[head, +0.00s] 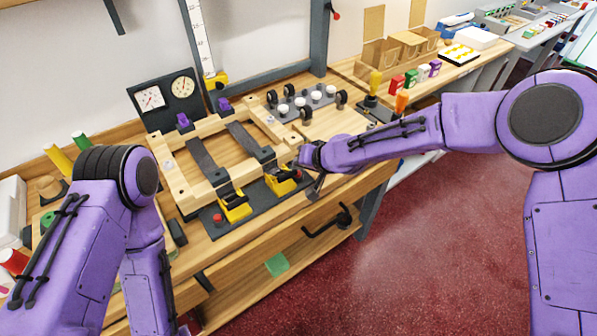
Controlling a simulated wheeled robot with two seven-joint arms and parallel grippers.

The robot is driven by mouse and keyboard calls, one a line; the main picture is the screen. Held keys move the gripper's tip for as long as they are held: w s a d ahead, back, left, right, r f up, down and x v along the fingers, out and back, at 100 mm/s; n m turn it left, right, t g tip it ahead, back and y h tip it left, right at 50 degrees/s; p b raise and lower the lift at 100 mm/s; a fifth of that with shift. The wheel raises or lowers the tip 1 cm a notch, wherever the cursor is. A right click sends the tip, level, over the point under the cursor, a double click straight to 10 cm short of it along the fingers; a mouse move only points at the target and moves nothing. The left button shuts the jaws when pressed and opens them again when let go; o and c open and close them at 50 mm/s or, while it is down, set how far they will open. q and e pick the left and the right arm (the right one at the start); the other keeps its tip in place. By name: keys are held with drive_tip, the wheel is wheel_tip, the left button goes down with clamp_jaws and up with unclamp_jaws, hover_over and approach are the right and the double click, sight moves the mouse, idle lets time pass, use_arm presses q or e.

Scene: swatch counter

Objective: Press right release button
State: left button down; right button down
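A wooden frame (183,185) with dark bars lies on the workbench, with a dark base strip along its front edge. Two yellow clamp-like pieces stand on the strip, a left one (235,208) and a right one (281,183). A red button (217,219) shows beside the left yellow piece. The right release button is not clearly visible; my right gripper is close to that spot. My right gripper (314,188) is at the frame's front right corner, beside the right yellow piece. Its fingers are small and dark, so opening and contact are unclear. My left gripper is out of view.
Two dial gauges (166,98) stand behind the frame. A grey plate with black and white knobs (305,103) lies to the right. An orange-tipped tool (402,100) stands near my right forearm.

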sight(301, 176)
drive_tip(key=shift+f, duration=0.15)
drive_tip(key=shift+f, duration=0.3)
drive_tip(key=shift+s+f+b, duration=0.1)
drive_tip(key=shift+f+b, duration=0.35)
drive_tip(key=shift+f, duration=0.1)
idle(0.8)
drive_tip(key=shift+r, duration=0.15)
drive_tip(key=shift+r+p, duration=0.85)
drive_tip(key=shift+p, duration=0.1)
wheel_tip(301, 176, up, 5)
drive_tip(key=p, duration=0.4)
